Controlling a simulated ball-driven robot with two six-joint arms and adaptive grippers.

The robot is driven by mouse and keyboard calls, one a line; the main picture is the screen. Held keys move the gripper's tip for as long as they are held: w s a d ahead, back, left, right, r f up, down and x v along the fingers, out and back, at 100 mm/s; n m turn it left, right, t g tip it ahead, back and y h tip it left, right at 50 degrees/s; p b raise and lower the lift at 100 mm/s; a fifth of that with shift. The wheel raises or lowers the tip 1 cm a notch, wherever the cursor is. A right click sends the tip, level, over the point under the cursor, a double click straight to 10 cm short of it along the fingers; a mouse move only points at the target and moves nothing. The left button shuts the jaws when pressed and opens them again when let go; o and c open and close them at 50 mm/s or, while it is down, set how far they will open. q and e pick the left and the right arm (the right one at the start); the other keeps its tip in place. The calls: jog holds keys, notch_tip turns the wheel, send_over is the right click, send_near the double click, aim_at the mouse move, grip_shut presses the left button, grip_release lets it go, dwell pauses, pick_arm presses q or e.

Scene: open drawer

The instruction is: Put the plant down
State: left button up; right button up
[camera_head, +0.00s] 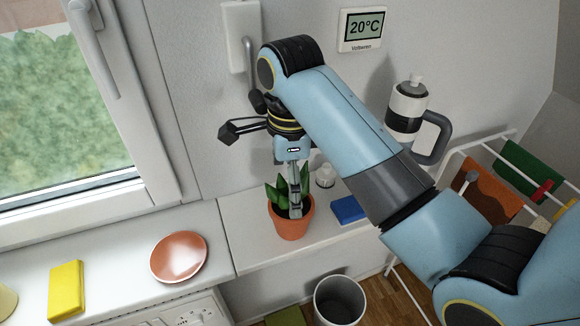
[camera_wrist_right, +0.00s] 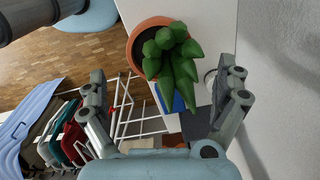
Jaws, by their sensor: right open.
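The plant (camera_head: 276,192) has thick green leaves and sits in an orange terracotta pot (camera_head: 290,223). The pot appears upright on the white ledge (camera_head: 245,232) below the wall. My right gripper (camera_head: 294,207) reaches down from above, its fingers in front of the leaves and pot rim. In the right wrist view the plant (camera_wrist_right: 172,58) lies beyond the fingertips of my right gripper (camera_wrist_right: 164,84), which are spread wide with nothing held between them. My left gripper is out of both views.
A brown plate (camera_head: 178,258) and yellow sponge (camera_head: 66,290) lie on the left counter. A bin (camera_head: 340,299) stands below, a drying rack (camera_head: 505,140) at right.

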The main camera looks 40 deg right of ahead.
notch_tip(320, 180, up, 5)
jog(key=shift+s+f+p, duration=0.1)
jog(key=shift+p, duration=0.4)
